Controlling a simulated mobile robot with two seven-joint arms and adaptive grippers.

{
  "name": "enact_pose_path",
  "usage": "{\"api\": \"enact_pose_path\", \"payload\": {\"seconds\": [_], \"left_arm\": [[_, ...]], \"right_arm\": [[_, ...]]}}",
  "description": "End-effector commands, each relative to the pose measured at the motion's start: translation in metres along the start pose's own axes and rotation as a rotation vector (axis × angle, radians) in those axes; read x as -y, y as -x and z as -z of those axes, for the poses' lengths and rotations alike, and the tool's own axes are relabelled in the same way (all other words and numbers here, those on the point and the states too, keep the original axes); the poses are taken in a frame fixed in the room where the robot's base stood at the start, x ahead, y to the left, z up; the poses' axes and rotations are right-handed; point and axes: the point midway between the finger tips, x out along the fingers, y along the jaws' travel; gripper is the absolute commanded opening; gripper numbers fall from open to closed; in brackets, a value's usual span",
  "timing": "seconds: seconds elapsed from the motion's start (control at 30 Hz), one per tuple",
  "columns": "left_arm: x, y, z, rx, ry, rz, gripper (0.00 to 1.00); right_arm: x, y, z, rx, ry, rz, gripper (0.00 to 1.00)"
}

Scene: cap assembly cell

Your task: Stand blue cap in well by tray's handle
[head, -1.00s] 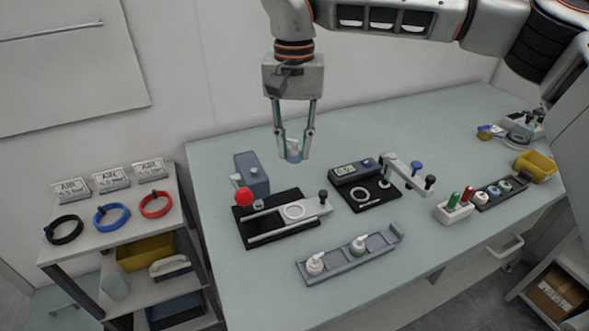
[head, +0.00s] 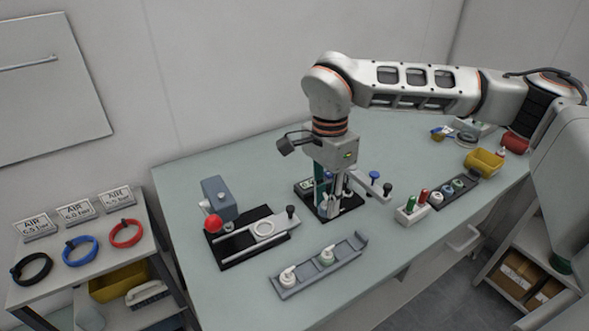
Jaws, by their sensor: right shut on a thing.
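My right gripper (head: 328,212) points down over the black fixture with the small display (head: 347,208), its fingertips low by the fixture's ring. It is shut on a small pale-blue thing, seen more clearly earlier and apparently the blue cap; now the fingers mostly hide it. The grey tray (head: 304,282) lies in front. White pump-type caps stand in its left well (head: 288,277) and middle well (head: 327,256). The raised end, which looks like the handle, is at its right, and I see no cap in the space beside it. My left gripper is not in view.
Left of my gripper is a black slide fixture (head: 228,258) with a red knob (head: 213,222) and grey block.

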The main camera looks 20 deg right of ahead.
Motion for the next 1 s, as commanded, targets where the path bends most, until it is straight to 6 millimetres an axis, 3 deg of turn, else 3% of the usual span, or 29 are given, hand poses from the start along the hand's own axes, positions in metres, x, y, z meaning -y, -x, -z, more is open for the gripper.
{"api": "enact_pose_path", "payload": {"seconds": [0.1, 0.3, 0.57, 1.0], "left_arm": [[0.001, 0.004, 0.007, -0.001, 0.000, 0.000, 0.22], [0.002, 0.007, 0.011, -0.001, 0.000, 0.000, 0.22], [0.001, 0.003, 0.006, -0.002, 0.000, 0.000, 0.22], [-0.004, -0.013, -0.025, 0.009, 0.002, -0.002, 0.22]], "right_arm": [[-0.023, -0.014, 0.015, 0.013, -0.170, -0.013, 0.16], [-0.042, -0.026, 0.027, 0.025, -0.334, -0.017, 0.16], [-0.044, -0.036, 0.029, 0.027, -0.366, -0.017, 0.16], [-0.042, -0.077, 0.029, 0.027, -0.363, -0.020, 0.16]]}}
